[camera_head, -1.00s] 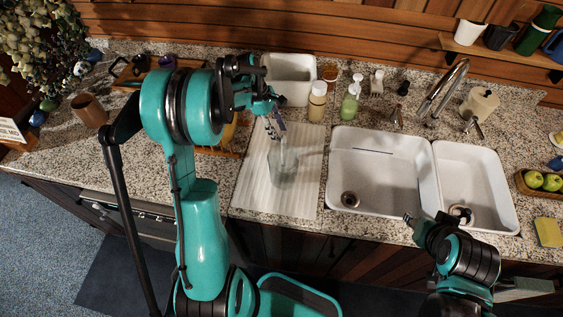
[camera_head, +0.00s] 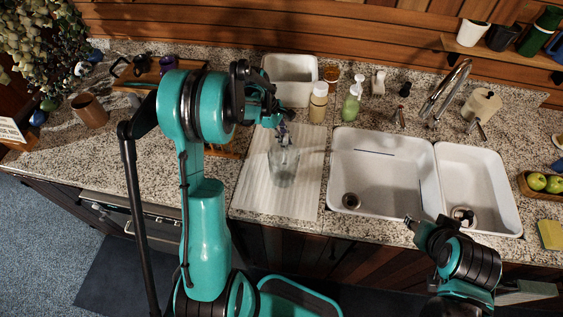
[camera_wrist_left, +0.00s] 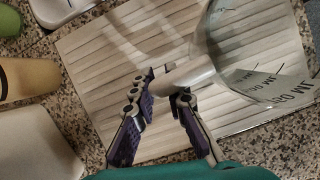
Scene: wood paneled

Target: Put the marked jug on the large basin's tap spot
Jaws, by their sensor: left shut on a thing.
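The clear marked jug (camera_head: 284,167) stands on the ribbed white drainboard (camera_head: 252,190), left of the sinks. The wrist view shows the jug (camera_wrist_left: 262,85) at the right, with dark printed markings on its wall. My left gripper (camera_head: 283,136) is shut on the jug's handle; its purple-padded fingers (camera_wrist_left: 166,100) close around the pale handle (camera_wrist_left: 188,74). The tap (camera_head: 447,92) rises behind the basins. My right gripper (camera_head: 411,220) is by the basin's front edge, fingers too small to read.
The small basin (camera_head: 474,190) is on the right. A white tub (camera_head: 290,82), soap bottles (camera_head: 318,102) and (camera_head: 351,103) and other small items line the counter's back. Apples (camera_head: 537,182) and a yellow sponge (camera_head: 550,234) are at far right.

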